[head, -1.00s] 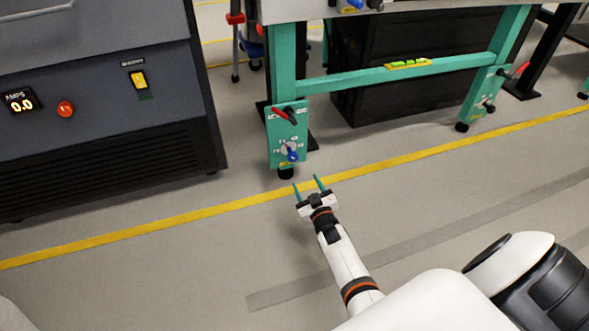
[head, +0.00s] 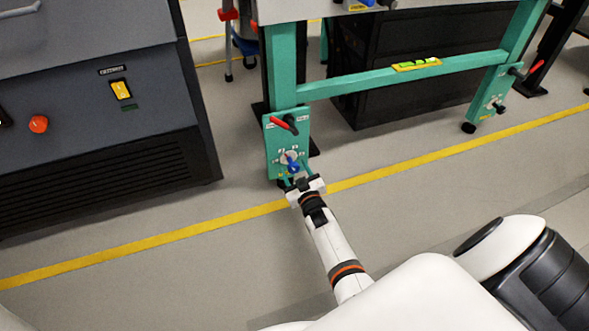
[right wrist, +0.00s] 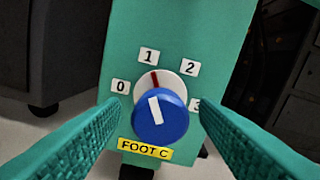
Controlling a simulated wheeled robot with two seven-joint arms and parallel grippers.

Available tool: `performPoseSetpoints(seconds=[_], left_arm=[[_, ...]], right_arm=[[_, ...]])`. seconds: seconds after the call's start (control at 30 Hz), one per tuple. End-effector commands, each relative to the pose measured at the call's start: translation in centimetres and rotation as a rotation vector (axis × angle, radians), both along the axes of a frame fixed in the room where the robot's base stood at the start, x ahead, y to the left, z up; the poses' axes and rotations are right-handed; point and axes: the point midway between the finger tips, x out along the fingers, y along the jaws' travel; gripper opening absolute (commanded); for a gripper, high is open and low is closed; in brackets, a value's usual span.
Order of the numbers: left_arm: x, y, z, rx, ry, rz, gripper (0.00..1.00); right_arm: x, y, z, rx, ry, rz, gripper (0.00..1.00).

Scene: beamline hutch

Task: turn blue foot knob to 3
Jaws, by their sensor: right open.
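The blue foot knob (right wrist: 160,118) sits on a pale round dial on the green foot panel (right wrist: 190,30), above a yellow "FOOT C" label. Numbers 0, 1, 2 and 3 ring the dial. The white bar on the knob and the red mark on the dial both point up, close to 1. In the head view the knob (head: 292,166) is low on the table leg's panel. My right gripper (head: 296,174) is open just in front of it. In the right wrist view its green fingers are on either side of the knob, apart from it; the right one partly covers the 3.
A red-handled lever (head: 285,123) is above the knob on the same panel. A dark grey cabinet (head: 90,110) stands to the left. Another leg panel (head: 492,95) is at the right. The floor in front is open, crossed by a yellow line (head: 400,167).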

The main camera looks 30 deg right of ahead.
Motion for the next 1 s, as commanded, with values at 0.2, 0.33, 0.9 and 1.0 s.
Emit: performPoseSetpoints(seconds=[0.2,0.33,0.9,1.0], left_arm=[[-0.2,0.0,0.0,-0.001,-0.004,-0.001,0.36],[-0.2,0.1,0.0,-0.001,-0.005,-0.001,0.36],[0.2,0.2,0.4,-0.008,0.006,-0.005,0.36],[0.9,0.2,0.2,-0.010,0.027,-0.007,0.36]], right_arm=[[0.0,0.0,0.0,0.000,0.000,0.000,0.31],[0.0,0.0,0.0,0.000,0.000,0.000,0.10],[0.0,-0.1,0.2,0.186,-0.043,0.001,0.11],[0.0,-0.1,0.2,0.272,-0.063,0.000,0.11]])
